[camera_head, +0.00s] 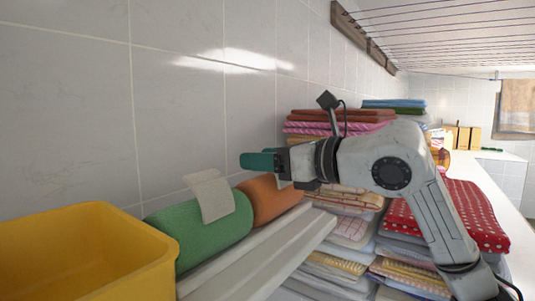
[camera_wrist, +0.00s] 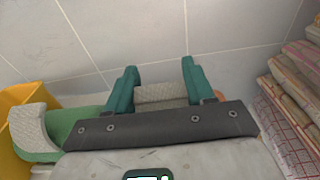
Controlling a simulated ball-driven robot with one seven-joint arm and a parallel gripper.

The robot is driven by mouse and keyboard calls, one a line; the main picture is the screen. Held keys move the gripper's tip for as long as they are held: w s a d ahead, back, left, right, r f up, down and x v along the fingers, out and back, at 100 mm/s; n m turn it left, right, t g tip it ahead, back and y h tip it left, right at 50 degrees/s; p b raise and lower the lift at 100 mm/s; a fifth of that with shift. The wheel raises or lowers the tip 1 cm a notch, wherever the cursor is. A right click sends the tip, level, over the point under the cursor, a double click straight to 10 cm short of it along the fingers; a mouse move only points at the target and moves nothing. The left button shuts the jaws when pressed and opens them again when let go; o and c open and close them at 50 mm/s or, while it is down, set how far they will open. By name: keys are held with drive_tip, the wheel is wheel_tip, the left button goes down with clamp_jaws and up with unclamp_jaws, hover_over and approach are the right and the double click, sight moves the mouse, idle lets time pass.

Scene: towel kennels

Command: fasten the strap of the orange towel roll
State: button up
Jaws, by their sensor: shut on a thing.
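The orange towel roll (camera_head: 272,202) lies at the wall, right behind the green roll. My gripper (camera_head: 258,161) is just above it, its teal fingers pointing left toward the wall. In the wrist view my gripper (camera_wrist: 159,68) has its two fingers apart, with the pale woven strap (camera_wrist: 160,94) spanning between them; it is shut on this strap. A pale bit of strap also shows under my gripper in the head view (camera_head: 284,181). The orange roll is mostly hidden in the wrist view. Whether the strap's end touches the roll cannot be told.
The green towel roll (camera_head: 200,232) has its own pale strap (camera_head: 210,196) sticking up loose. A yellow bin (camera_head: 85,255) stands at the front left. Folded towel stacks (camera_head: 340,215) are close on the right. The tiled wall (camera_head: 190,90) is just beyond the rolls; the air above them is clear.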

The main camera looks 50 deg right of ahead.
drive_tip(key=shift+w+f+g+p, duration=0.3)
drive_tip(key=shift+w+g, duration=0.1)
drive_tip(key=shift+g, duration=0.7)
drive_tip(key=shift+w+f+g, duration=0.1)
drive_tip(key=shift+f+g, duration=0.3)
drive_tip(key=shift+g, duration=0.3)
drive_tip(key=o, duration=1.1)
drive_tip(key=shift+c, duration=0.2)
drive_tip(key=b+v, duration=0.2)
drive_tip(key=v, duration=0.8)
drive_tip(key=shift+s, duration=0.4)
drive_tip(key=shift+r, duration=0.15)
